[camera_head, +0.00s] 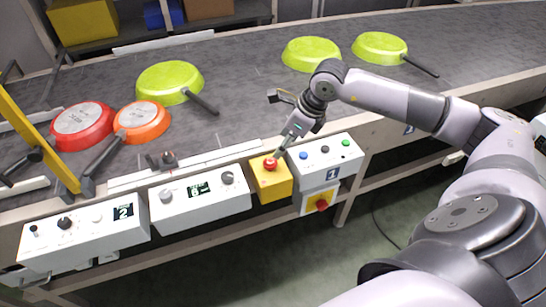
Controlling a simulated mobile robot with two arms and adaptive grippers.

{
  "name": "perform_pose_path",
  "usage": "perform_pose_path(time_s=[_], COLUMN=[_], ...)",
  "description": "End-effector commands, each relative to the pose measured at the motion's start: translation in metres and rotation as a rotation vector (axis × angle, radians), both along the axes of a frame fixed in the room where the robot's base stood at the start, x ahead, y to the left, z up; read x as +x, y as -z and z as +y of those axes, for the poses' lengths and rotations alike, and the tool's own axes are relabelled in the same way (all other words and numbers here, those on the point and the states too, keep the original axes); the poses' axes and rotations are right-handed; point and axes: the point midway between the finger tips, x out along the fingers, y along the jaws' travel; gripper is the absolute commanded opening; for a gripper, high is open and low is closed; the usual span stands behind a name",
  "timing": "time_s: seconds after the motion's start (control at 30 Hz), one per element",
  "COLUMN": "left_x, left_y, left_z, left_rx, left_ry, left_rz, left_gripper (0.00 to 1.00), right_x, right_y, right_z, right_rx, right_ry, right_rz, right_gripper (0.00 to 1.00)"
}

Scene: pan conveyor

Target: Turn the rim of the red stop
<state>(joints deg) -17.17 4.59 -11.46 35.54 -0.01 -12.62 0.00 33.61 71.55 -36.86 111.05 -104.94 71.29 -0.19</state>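The red stop (270,164) is a round red button on top of a yellow box (271,183) at the front edge of the conveyor. My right gripper (278,154) comes in from the upper right, with its fingertips pointing down at the red stop. The tips are at or just above the button's upper right side; I cannot tell whether they touch its rim. The fingers look close together, but their gap is too small to judge. My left gripper is not in view.
Control box 1 (325,158) stands right of the yellow box, with a red rotary switch (321,205) below it. Boxes with knobs (198,201) stand to the left. Green pans (170,82), a red pan (82,126) and an orange pan (142,121) lie upside down on the conveyor (235,60).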

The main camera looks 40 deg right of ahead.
Motion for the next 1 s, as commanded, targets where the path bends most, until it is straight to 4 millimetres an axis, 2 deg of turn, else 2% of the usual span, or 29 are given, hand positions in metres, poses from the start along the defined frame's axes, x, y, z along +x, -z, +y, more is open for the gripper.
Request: perform_pose_path(time_s=[0.2, 0.4, 0.6, 0.87, 1.0], left_x=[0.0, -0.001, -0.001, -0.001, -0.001], left_y=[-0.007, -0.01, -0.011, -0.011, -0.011], left_z=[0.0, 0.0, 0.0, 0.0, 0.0], left_rx=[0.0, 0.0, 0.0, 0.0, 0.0], left_ry=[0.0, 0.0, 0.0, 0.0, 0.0], left_rz=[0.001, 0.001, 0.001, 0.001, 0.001], left_gripper=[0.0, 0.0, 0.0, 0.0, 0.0], right_x=[0.015, 0.025, 0.029, 0.029, 0.029], right_y=[0.043, 0.071, 0.083, 0.084, 0.083], right_z=[0.011, 0.016, 0.019, 0.019, 0.019], right_rx=[0.004, 0.002, 0.002, 0.001, 0.002], right_ry=[0.0, 0.0, -0.001, 0.0, -0.001], right_rz=[0.002, 0.002, 0.0, 0.0, 0.001], right_gripper=[0.54, 0.54, 0.54, 0.54, 0.45])
